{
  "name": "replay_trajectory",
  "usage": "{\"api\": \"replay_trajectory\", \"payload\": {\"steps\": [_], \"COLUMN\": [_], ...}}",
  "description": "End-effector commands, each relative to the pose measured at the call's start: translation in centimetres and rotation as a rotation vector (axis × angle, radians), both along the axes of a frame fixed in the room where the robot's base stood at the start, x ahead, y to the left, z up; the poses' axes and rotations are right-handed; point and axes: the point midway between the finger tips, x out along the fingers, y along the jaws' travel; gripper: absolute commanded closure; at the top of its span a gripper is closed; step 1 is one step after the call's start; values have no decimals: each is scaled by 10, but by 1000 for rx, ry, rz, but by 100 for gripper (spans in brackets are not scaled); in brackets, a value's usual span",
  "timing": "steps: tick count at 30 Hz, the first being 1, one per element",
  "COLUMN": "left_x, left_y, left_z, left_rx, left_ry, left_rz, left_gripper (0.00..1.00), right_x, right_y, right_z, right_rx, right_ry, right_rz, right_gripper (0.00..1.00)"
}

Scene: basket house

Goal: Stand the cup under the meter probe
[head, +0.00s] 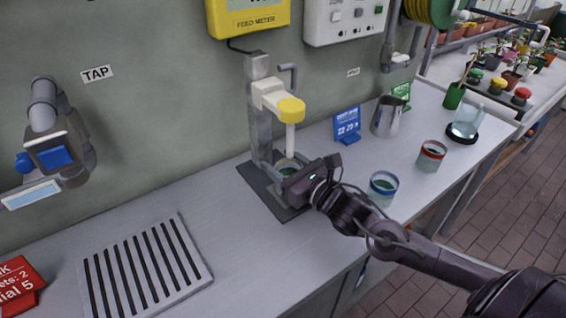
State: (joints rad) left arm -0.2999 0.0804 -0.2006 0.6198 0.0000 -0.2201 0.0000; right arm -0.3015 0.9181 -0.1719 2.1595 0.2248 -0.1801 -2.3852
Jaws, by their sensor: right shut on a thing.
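A clear cup (287,165) with dark green contents stands on or just above the dark base plate (262,192) of the meter stand. The white probe (290,138) hangs from a yellow-capped arm directly above the cup, and its tip appears to reach the cup's mouth. My right gripper (298,183) comes in from the right and is shut on the cup, hiding its front right side. I cannot tell whether the cup touches the plate. The yellow feed meter (248,17) is on the wall above. My left gripper is not in view.
A metal jug (387,116) and glass vessel (466,122) stand behind. A slotted drain tray (145,270) lies at front left under the wall tap (60,145).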

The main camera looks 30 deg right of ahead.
Motion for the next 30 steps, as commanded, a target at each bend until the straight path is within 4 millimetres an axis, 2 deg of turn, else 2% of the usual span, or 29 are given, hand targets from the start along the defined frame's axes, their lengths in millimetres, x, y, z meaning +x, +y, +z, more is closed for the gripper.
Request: {"api": "replay_trajectory", "payload": {"steps": [12, 13, 17, 30], "left_x": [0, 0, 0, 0], "left_y": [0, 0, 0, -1], "left_z": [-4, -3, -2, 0], "left_rx": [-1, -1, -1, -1], "left_ry": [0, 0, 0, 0], "left_rz": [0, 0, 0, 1], "left_gripper": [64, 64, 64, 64], "right_x": [0, 0, 0, -4], "right_y": [0, 0, 0, -2], "right_z": [-6, -5, -5, -3], "right_rx": [-1, -1, 0, -2], "right_ry": [-5, -4, -4, -1], "right_rz": [0, 0, 0, -1], "right_gripper": [75, 44, 27, 25]}}
